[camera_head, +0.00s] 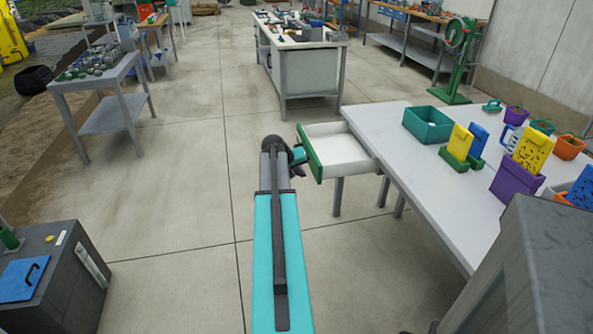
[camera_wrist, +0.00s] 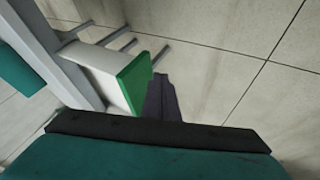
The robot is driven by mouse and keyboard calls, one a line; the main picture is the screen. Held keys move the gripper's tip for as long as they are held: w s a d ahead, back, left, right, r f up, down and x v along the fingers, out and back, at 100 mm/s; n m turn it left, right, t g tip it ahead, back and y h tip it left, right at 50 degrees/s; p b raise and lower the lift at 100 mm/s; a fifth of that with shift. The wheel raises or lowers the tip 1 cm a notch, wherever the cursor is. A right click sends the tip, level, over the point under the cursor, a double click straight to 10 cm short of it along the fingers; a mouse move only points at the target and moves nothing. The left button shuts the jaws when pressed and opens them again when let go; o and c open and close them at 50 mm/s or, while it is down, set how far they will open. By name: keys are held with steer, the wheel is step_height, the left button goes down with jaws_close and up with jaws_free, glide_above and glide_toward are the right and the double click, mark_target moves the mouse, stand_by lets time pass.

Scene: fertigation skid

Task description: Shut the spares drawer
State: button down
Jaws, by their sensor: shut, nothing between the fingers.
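The spares drawer (camera_head: 345,171) is a white box with a green front (camera_head: 312,160), and it stands pulled out from the left side of the white table (camera_head: 425,170). It looks empty. My gripper (camera_head: 299,155) is shut and empty, just left of the green front. In the wrist view, the shut fingers (camera_wrist: 160,82) are beside the drawer's green front (camera_wrist: 137,82), at its outer face. I cannot tell whether they touch it. The drawer's handle, if any, is hidden.
The table carries a teal bin (camera_head: 427,125), a purple bin (camera_head: 515,182) and other small containers. A grey cabinet (camera_head: 525,270) stands near at the right, and a dark cabinet (camera_head: 55,280) at the left. The floor left of the drawer is clear.

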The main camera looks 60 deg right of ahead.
mark_target(317, 177)
steer(key=shift+s+d+f+p, duration=0.15)
steer(key=shift+s+d+f, duration=0.15)
steer(key=shift+s+d, duration=0.35)
steer(key=shift+s+d+f+p, duration=0.1)
steer(key=shift+s+d+f, duration=0.25)
steer(key=shift+s+d, duration=0.25)
steer(key=shift+s+d+f+p, duration=0.15)
steer(key=shift+s+d+f, duration=0.15)
steer(key=shift+s+d, duration=0.3)
steer(key=shift+w+d, duration=0.1)
